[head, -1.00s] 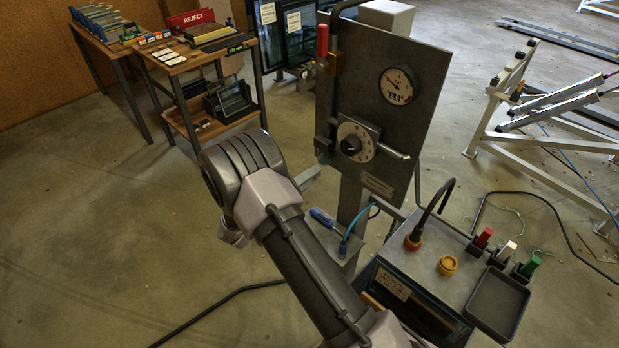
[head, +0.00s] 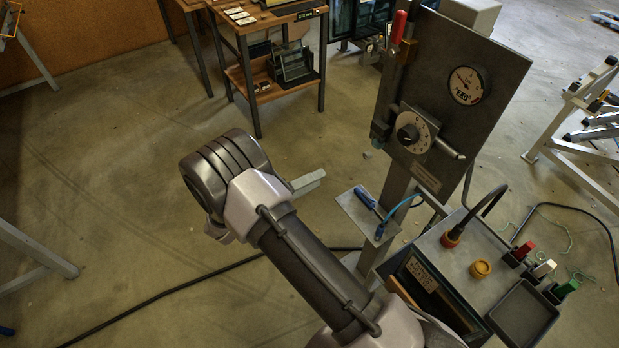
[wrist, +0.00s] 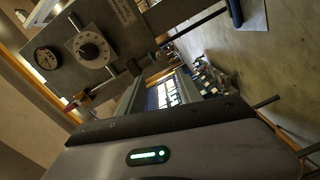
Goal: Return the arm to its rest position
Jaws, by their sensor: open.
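My arm (head: 300,262) rises from the bottom of the head view and bends at a dark ribbed joint left of the test panel. My gripper is mostly hidden behind the arm there; a light grey bar, apparently part of it, sticks out to the right.
A bench unit (head: 465,262) with a yellow cap and coloured plugs stands right of my arm. A work table (head: 240,25) is behind. A black cable crosses the floor; the left floor is largely clear.

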